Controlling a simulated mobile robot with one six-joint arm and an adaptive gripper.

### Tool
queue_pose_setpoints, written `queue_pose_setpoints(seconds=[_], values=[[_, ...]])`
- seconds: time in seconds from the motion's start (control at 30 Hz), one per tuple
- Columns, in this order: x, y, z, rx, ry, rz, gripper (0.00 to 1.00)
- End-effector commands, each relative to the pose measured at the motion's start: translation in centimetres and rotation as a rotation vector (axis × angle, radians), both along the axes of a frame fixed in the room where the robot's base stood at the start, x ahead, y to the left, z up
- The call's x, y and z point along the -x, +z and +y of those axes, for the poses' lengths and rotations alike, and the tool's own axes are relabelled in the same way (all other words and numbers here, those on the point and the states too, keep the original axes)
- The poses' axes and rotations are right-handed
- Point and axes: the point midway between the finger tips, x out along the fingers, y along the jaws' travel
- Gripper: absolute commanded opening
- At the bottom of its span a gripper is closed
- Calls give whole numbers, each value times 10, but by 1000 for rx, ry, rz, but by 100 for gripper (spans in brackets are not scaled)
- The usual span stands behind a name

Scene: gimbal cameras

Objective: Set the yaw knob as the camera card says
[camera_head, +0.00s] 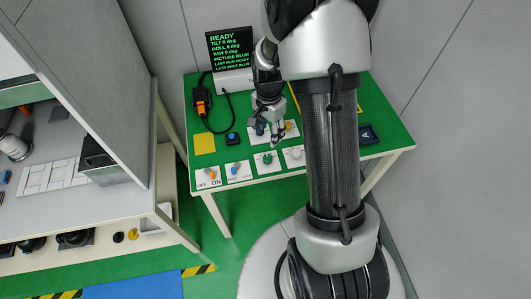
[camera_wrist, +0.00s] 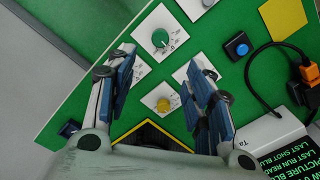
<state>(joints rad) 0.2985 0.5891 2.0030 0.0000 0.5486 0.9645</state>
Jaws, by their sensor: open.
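My gripper (camera_head: 268,135) is open above the green table, and its fingers (camera_wrist: 162,64) are spread in the wrist view with nothing between them. A yellow knob (camera_wrist: 163,105) on a white plate lies below and between the fingers; it also shows in the head view (camera_head: 289,126). A green knob (camera_wrist: 160,38) on a white plate is just beyond the fingertips, also in the head view (camera_head: 267,159). Another plate is partly hidden by the right finger. Plate labels are too small to read, so I cannot tell which knob is yaw. No readable camera card shows.
A black screen (camera_head: 231,48) with green text, including READY and a YAW line, stands at the back. A blue button (camera_head: 232,138), a yellow square (camera_head: 204,143), an orange-and-black cabled device (camera_head: 201,103) and an OFF/ON switch (camera_head: 209,177) are on the left. A cabinet stands further left.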

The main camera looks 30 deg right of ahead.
Motion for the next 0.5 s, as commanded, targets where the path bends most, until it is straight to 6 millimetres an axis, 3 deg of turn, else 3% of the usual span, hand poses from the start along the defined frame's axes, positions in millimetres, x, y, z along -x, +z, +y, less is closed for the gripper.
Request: queue_pose_setpoints(seconds=[0.1, 0.5], values=[[2, -30, 1, -2, 1, 6, 48], [1, -115, 0, -1, 2, 3, 48]])
